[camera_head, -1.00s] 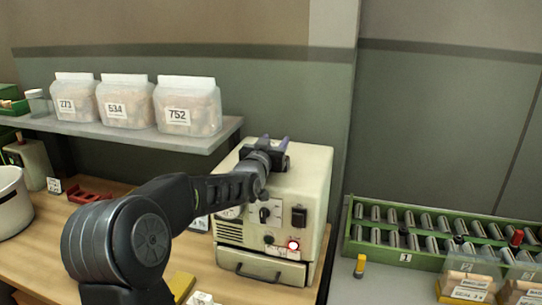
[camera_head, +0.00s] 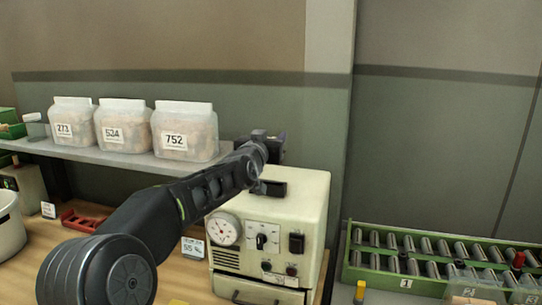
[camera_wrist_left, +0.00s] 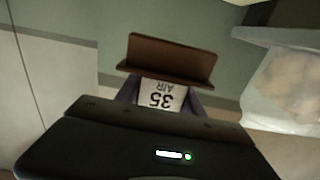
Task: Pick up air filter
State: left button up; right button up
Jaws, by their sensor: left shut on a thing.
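The air filter (camera_wrist_left: 170,55) is a brown piece with a wide flange and a white label reading "AIR 35", upside down in the left wrist view. My left gripper (camera_wrist_left: 160,98) is shut on it around the labelled part. In the head view my left gripper (camera_head: 274,146) is raised above the cream machine (camera_head: 285,212), in front of the grey-green wall. The filter is hard to make out there, behind the gripper. A dark slot (camera_head: 268,188) shows in the machine's top, below the gripper. My right gripper is not in view.
A shelf (camera_head: 120,156) with several numbered bags, such as bag 752 (camera_head: 186,132), is left of the gripper. A green rack (camera_head: 385,276) of metal rollers stands at the right. A white pot (camera_head: 8,225) is at the left edge.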

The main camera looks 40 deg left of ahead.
pick_arm(q)
jog(key=shift+r, duration=0.65)
dwell(0.4)
